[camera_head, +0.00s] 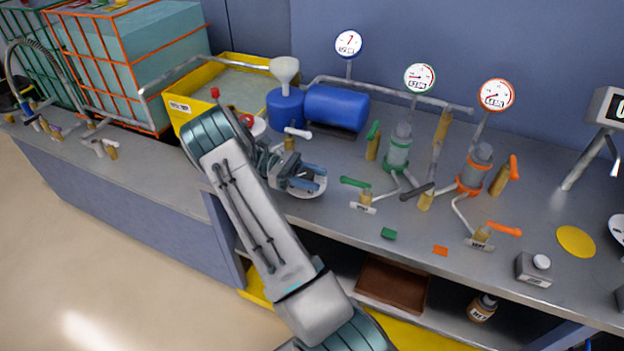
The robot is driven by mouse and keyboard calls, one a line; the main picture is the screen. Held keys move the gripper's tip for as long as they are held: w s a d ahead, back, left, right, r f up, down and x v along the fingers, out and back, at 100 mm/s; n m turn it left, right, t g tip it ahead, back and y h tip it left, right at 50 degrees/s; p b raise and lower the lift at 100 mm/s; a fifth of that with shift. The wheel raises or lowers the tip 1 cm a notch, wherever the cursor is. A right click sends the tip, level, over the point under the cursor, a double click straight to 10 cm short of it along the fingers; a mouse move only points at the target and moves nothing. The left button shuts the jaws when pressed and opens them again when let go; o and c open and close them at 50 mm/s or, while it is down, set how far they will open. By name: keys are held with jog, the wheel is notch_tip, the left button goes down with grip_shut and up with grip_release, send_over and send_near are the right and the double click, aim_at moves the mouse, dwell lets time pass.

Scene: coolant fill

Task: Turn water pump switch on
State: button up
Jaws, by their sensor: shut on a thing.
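A small grey box with a round white knob (541,263) stands on the bench at the right, with a label too small to read; it looks like a switch. The blue pump body (336,107) lies at the back, beside a blue container with a white funnel (285,70). My gripper (312,178) is over the bench's front left of centre, well left of the box. Its fingers are at a white round thing (316,191), and it appears shut on this, though the fingers and wrist hide much of the contact.
Green-handled (355,182) and orange-handled (505,230) valves, pipes and gauges (419,77) rise from the bench between my gripper and the box. A yellow disc (576,241) lies near the box. A yellow tank (180,105) stands at the back left.

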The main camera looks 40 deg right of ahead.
jog(key=shift+s+m+g+y, duration=0.1)
jog(key=shift+m+g+y, duration=0.25)
jog(key=shift+y, duration=0.25)
jog(key=o, duration=1)
jog(key=b+v, duration=0.1)
jog(key=v, duration=0.4)
jog(key=shift+a, duration=0.15)
jog(key=shift+v, duration=1.15)
jog(key=shift+r, duration=0.1)
